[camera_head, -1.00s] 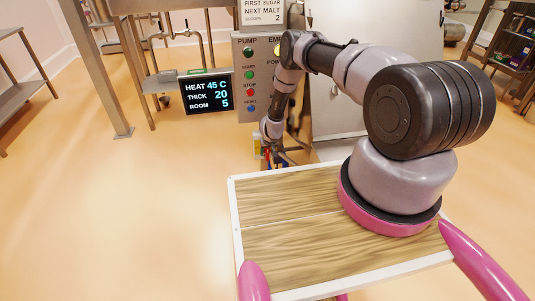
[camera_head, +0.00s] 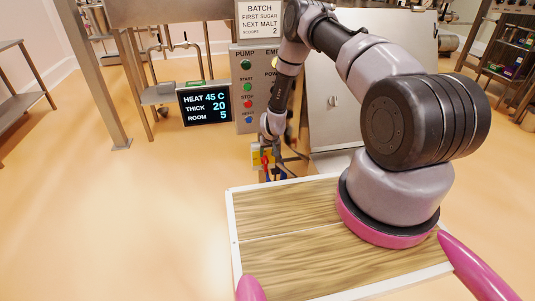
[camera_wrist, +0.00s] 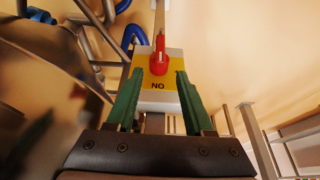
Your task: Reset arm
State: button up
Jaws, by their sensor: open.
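My gripper (camera_wrist: 154,100) is open, its two green fingers pointing ahead in the wrist view. Between and just beyond the fingertips is a yellow-and-white box marked NO with a red handle (camera_wrist: 159,58) on it. I cannot tell whether the fingers touch the box. In the head view my arm reaches forward over the wooden tray and bends down beside the control panel (camera_head: 250,95). The gripper end there is small and partly hidden, next to the yellow box (camera_head: 256,158).
The control panel has several coloured buttons. A display (camera_head: 206,104) reads HEAT 45 C, THICK 20, ROOM 5. A large metal panel (camera_head: 365,95) stands behind my arm. A metal post (camera_head: 95,80) and shelf (camera_head: 20,85) are at left. The floor at left is clear.

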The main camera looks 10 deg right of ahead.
dwell(0.3)
jog(key=w+r+t+y, duration=0.1)
jog(key=w+r, duration=0.1)
jog(key=r, duration=1.4)
jog(key=w+r, duration=0.2)
jog(key=r, duration=1.3)
jog(key=s+r+m, duration=0.1)
jog(key=s+r, duration=0.1)
jog(key=r, duration=0.5)
jog(key=s+r, duration=0.3)
jog(key=r, duration=0.3)
jog(key=s+d+r+m+t+y, duration=0.1)
jog(key=s+d+r, duration=0.1)
jog(key=s+r, duration=0.65)
jog(key=s+d+r, duration=0.2)
jog(key=s+r, duration=0.6)
jog(key=r, duration=0.2)
jog(key=s+r+m, duration=0.1)
jog(key=s+r, duration=0.1)
jog(key=s, duration=0.7)
jog(key=s+d+r+m, duration=0.1)
jog(key=s+r, duration=0.1)
jog(key=s, duration=0.8)
jog(key=shift+d+t, duration=0.3)
